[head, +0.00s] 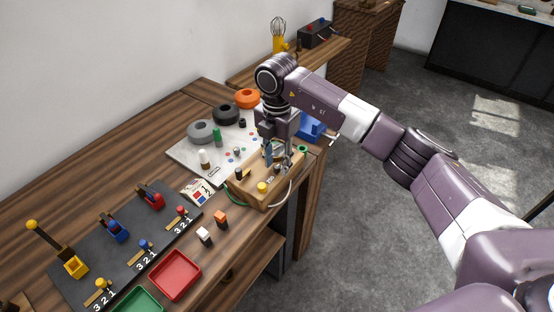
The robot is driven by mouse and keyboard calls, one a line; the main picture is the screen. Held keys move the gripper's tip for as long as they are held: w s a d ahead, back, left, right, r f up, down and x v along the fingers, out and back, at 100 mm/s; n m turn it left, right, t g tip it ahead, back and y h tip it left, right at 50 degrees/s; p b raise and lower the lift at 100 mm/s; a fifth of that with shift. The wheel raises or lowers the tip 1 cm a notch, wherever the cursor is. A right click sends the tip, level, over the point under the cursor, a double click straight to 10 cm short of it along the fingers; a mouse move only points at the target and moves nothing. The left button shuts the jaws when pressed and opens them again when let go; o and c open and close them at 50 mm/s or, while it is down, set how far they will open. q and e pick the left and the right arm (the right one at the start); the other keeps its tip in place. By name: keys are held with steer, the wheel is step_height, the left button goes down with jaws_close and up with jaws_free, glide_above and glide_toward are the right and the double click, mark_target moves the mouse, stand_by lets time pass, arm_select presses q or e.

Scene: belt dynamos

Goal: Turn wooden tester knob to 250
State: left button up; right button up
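The wooden tester (266,203) is a light wooden box near the right edge of the workbench. A yellow knob (262,187) and a black-topped part (240,174) stand on its top, and wires hang at its sides. My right gripper (278,160) points down over the far right part of the tester. Its fingers hide much of the top there, so the tester's dial, its marks and any reading cannot be made out. I cannot tell whether the fingers touch a knob or are closed on one. My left gripper is out of view.
A pale board (190,157) with pegs lies left of the tester; grey, black and orange rings (247,98) stand along its far side. A blue object (310,127) is behind the gripper. Nearer are a dark lever panel (125,232), a red tray (175,275) and a green tray (138,302).

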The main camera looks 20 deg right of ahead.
steer(key=shift+f, duration=0.2)
steer(key=shift+c, duration=0.6)
jaws_close()
